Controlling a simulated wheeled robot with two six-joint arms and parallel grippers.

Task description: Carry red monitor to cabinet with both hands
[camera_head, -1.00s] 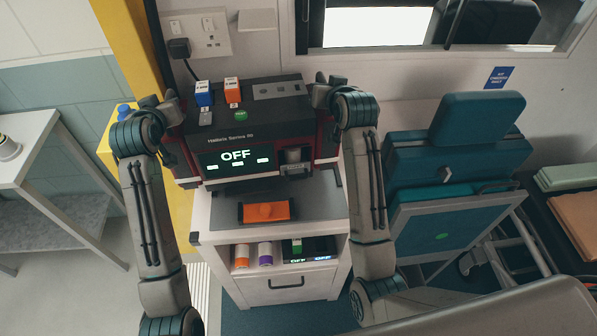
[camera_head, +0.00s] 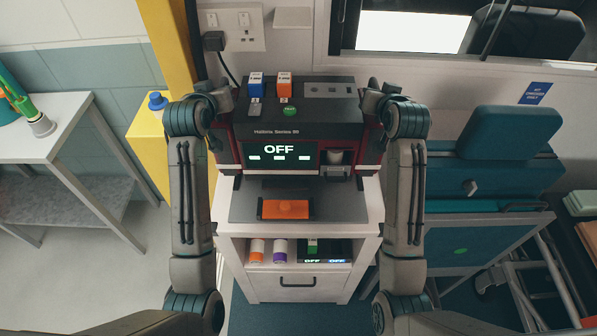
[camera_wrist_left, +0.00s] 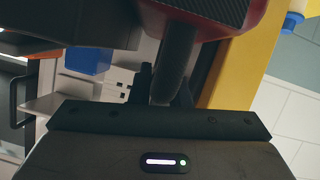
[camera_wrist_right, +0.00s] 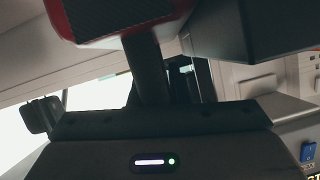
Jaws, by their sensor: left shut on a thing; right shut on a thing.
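The red monitor (camera_head: 290,130) is a black box with red sides and a screen reading OFF. In the head view it is upright over the back of the white cabinet (camera_head: 298,284); I cannot tell whether it touches the top. My left gripper (camera_head: 218,98) is shut on its left handle, which shows as a dark bar (camera_wrist_left: 176,62) under the red edge in the left wrist view. My right gripper (camera_head: 376,98) is shut on its right handle, a dark bar (camera_wrist_right: 147,66) in the right wrist view. The fingertips are mostly hidden.
An orange item (camera_head: 286,209) lies on a dark plate on the cabinet top. Bottles (camera_head: 257,250) stand on the shelf below. A teal folding seat (camera_head: 480,178) is at right, a yellow box (camera_head: 150,140) and white table (camera_head: 62,130) at left. A plugged-in cord (camera_head: 225,62) hangs behind.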

